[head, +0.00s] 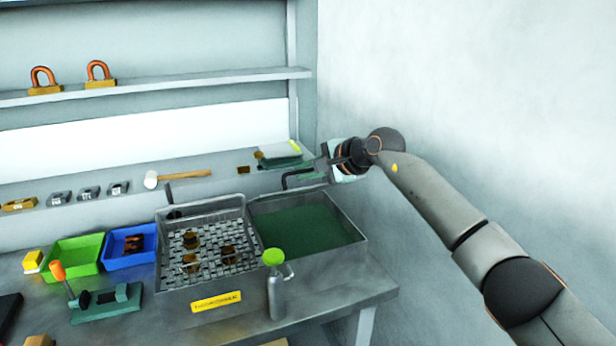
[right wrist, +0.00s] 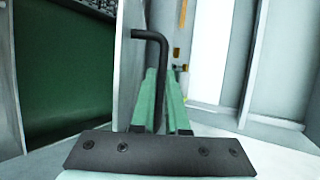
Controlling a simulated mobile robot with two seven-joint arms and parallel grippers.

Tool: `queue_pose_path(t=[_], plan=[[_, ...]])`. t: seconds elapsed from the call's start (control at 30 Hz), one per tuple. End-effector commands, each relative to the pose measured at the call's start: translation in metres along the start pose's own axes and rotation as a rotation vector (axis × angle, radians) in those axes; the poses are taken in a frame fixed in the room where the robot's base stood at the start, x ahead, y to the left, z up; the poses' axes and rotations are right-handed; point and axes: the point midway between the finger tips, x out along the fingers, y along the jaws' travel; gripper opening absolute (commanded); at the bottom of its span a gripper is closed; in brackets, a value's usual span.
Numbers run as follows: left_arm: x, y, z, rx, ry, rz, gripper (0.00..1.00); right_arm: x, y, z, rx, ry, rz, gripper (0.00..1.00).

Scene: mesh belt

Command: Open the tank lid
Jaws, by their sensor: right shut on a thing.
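The metal tank (head: 330,262) stands on the bench, with a dark green surface (head: 305,228) inside its right part. The green area (right wrist: 60,75) also fills the left of the right wrist view. My right gripper (head: 328,172) is at the tank's back right corner. It is shut on a black bent handle (head: 297,174). In the right wrist view, the handle (right wrist: 152,35) rises between the green fingers (right wrist: 158,100) and bends left. A lid panel is hard to tell from the tank's back wall, so its angle is unclear. My left gripper is not in view.
A woven mesh basket (head: 205,255) holding several brown pieces fills the tank's left part. A grey bottle (head: 278,298) with a green cap stands in front. Green (head: 75,257) and blue (head: 113,262) trays stand left. A mallet (head: 178,177) lies behind. A wall is close at right.

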Motion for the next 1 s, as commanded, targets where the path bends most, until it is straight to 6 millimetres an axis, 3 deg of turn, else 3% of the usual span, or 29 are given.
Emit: queue_pose_path(t=[0.6, 0.63, 0.7, 1.0], plan=[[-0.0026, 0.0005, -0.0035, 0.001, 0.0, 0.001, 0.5, 0.0012, -0.0081, -0.0011, -0.001, 0.001, -0.004, 0.0], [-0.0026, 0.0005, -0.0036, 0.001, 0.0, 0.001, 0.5, 0.0012, -0.008, -0.0011, -0.001, 0.001, -0.004, 0.16], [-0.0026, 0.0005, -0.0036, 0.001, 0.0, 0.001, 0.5, 0.0012, -0.0079, -0.0011, -0.001, 0.001, -0.003, 0.24], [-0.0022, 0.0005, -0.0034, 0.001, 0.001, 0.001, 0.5, 0.0004, -0.0078, -0.001, -0.001, 0.0, -0.003, 0.25]])
